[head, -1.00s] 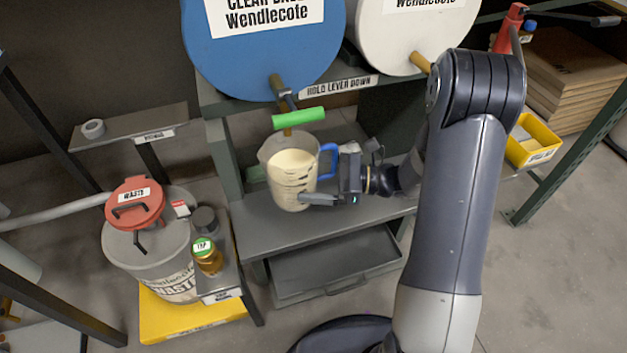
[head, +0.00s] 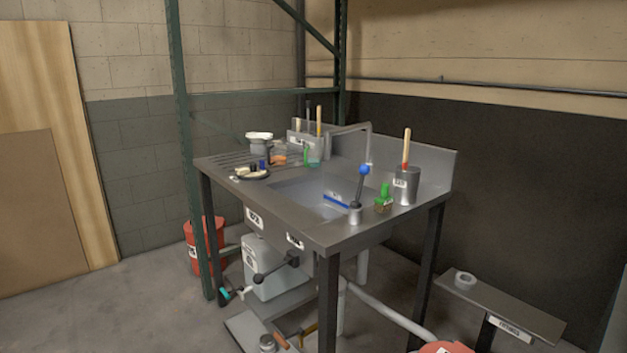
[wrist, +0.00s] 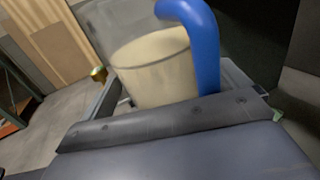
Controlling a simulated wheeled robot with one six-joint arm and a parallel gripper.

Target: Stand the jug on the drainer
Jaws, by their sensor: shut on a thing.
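The jug (wrist: 150,62) is in the wrist view, clear-walled with cream liquid inside and a blue handle (wrist: 203,45) at its right. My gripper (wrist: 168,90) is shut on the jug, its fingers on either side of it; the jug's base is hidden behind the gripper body. The picture is tilted, so I cannot tell whether the jug is level. In the head view, the drainer (head: 214,161) is the ridged left part of the metal sink top. Neither my gripper nor the jug shows there.
A dish of small items (head: 250,174) sits at the drainer's front; a white-topped container and other small things crowd its back. The sink basin (head: 300,193) lies to the right, with a blue-knobbed lever (head: 359,190) in front. A green rack post (head: 188,130) stands at the left.

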